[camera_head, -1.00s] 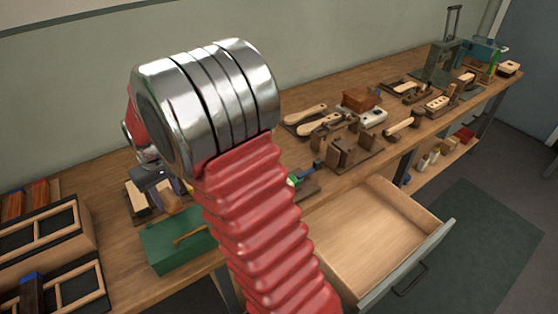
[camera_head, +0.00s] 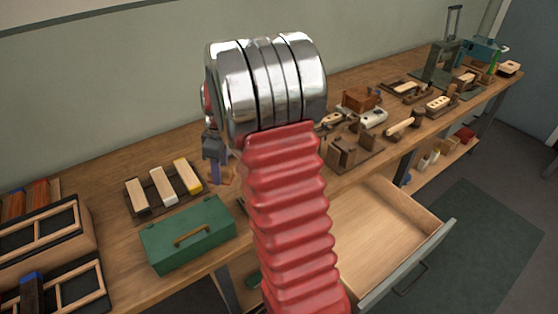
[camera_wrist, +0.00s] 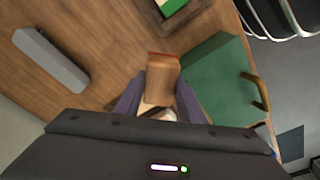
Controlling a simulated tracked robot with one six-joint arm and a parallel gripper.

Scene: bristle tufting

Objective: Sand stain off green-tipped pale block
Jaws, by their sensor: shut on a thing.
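My gripper (camera_wrist: 160,88) is shut on a brown wooden block (camera_wrist: 163,66), which sticks out past the fingertips. A white patch shows between the fingers near the palm. In the head view my gripper (camera_head: 216,170) is left of my red arm, above the bench, with a bit of the brown block showing beside it. A green-ended piece (camera_wrist: 174,8) lies in a dark wooden holder at the top of the wrist view, apart from my gripper. It may be the green-tipped pale block; its stain cannot be made out. In the head view my arm seems to hide it.
A green box (camera_head: 188,234) with a brass handle stands at the bench front; it is close beside my gripper in the wrist view (camera_wrist: 215,75). A dark tray (camera_head: 137,213) holds pale blocks, one yellow-tipped. A grey bar (camera_wrist: 50,60) lies apart. The drawer (camera_head: 375,235) is open.

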